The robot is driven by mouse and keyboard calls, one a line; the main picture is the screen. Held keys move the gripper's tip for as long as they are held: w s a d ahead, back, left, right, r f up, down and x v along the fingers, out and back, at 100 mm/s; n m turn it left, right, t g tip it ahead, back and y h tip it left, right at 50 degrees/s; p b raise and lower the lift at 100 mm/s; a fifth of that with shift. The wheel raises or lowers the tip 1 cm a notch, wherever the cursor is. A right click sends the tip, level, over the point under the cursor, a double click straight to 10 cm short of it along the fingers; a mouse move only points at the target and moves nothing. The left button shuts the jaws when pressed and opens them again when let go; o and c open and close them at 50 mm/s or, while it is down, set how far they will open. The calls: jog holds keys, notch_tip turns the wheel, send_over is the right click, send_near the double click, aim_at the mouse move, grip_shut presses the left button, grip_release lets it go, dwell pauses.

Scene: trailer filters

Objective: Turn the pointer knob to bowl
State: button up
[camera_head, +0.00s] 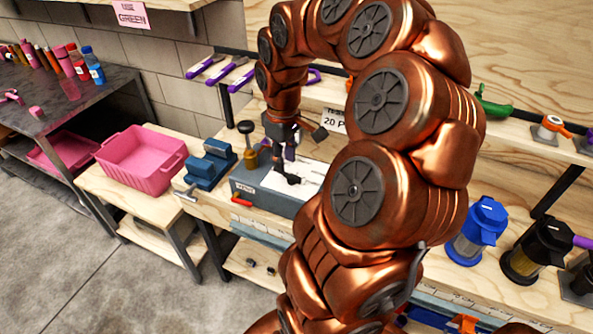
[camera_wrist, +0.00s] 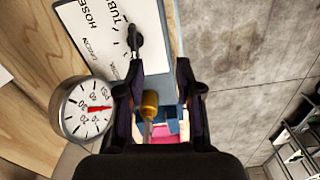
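The black pointer knob (camera_wrist: 134,40) stands on a white labelled panel (camera_wrist: 108,38) in the wrist view. The words HOSE, TUBE and UNION can be read there; another word near the knob is partly hidden, and I cannot make out bowl. In the head view the panel (camera_head: 308,176) is the white top of a grey box (camera_head: 262,196). My gripper (camera_wrist: 160,78) has its two dark fingers apart, with a gap between them. The knob is just beyond the left finger's tip; I cannot tell whether they touch. In the head view my gripper (camera_head: 286,158) is over the box.
A round gauge (camera_wrist: 83,108) with a red needle sits close left of my gripper. A pink bin (camera_head: 141,158) is further left.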

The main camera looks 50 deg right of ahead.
send_over(296, 176)
jog(key=shift+s+f, duration=0.1)
jog(key=shift+f, duration=0.3)
jog(key=shift+f+p, duration=1.2)
jog(key=shift+f, duration=2.65)
grip_shut()
